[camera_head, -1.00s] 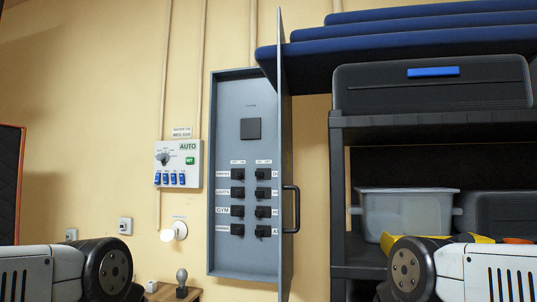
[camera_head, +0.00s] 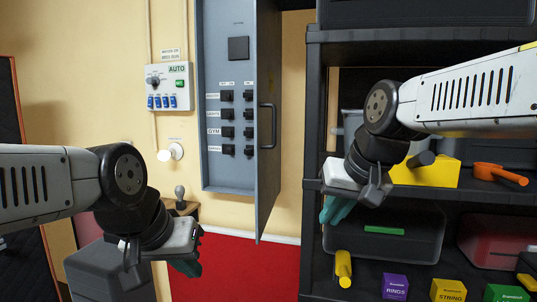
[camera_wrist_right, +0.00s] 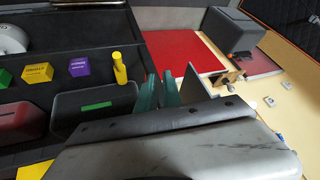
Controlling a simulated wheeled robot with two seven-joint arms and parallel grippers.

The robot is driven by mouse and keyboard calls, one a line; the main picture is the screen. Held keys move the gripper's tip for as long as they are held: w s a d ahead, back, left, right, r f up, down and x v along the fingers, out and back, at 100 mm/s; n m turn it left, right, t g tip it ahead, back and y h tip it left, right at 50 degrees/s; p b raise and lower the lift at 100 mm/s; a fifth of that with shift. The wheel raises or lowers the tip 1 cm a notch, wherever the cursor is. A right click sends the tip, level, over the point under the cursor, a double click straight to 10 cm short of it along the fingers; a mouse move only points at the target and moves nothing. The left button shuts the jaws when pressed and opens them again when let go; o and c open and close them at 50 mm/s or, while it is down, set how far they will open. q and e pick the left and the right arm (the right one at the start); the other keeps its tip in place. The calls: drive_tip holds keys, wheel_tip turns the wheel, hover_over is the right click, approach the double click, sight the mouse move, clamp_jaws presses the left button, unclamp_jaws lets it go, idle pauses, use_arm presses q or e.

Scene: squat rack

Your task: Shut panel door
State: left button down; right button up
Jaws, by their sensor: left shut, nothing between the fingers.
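The grey electrical panel (camera_head: 213,165) is on the wall, with rows of black switches inside. Its panel door (camera_head: 267,190) stands open at the right side, swung out toward me and seen nearly edge-on. A black handle (camera_head: 272,126) is on the door. My left gripper (camera_head: 188,264) is shut and empty, low and left of the panel. My right gripper (camera_head: 334,209) is right of the door, in front of the shelf, with nothing between its teal fingers. In the right wrist view its fingers (camera_wrist_right: 160,90) stand slightly apart, beside a thin grey plate, probably the door's lower part (camera_wrist_right: 191,82).
A black shelf rack (camera_head: 313,120) stands close on the right, holding a yellow bin (camera_head: 437,172), dark cases and small boxes (camera_head: 395,286). A switch box (camera_head: 168,87) and a lamp (camera_head: 171,152) are on the wall at left. A red mat (camera_head: 235,268) lies below the panel.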

drive_tip(key=w+a+r, duration=0.3)
drive_tip(key=w+r, duration=0.1)
drive_tip(key=w, duration=0.2)
drive_tip(key=w+a+r+y, duration=0.1)
drive_tip(key=w+a+r, duration=0.1)
drive_tip(key=w, duration=0.4)
drive_tip(key=w+a+r+y, duration=0.1)
drive_tip(key=w+a+r, duration=0.2)
drive_tip(key=w+r, duration=0.2)
drive_tip(key=shift+w+a+r+m+g, duration=0.15)
drive_tip(key=shift+w+a+r+m, duration=0.05)
drive_tip(key=shift+w, duration=0.2)
drive_tip(key=shift+w+a+r+m+g, duration=0.15)
drive_tip(key=shift+w+m, duration=0.05)
drive_tip(key=shift+w, duration=0.15)
clamp_jaws()
approach(260, 175)
drive_tip(key=x, duration=0.5)
drive_tip(key=shift+w+d+f, duration=0.2)
drive_tip(key=shift+d+f, duration=0.05)
drive_tip(key=shift+a, duration=0.1)
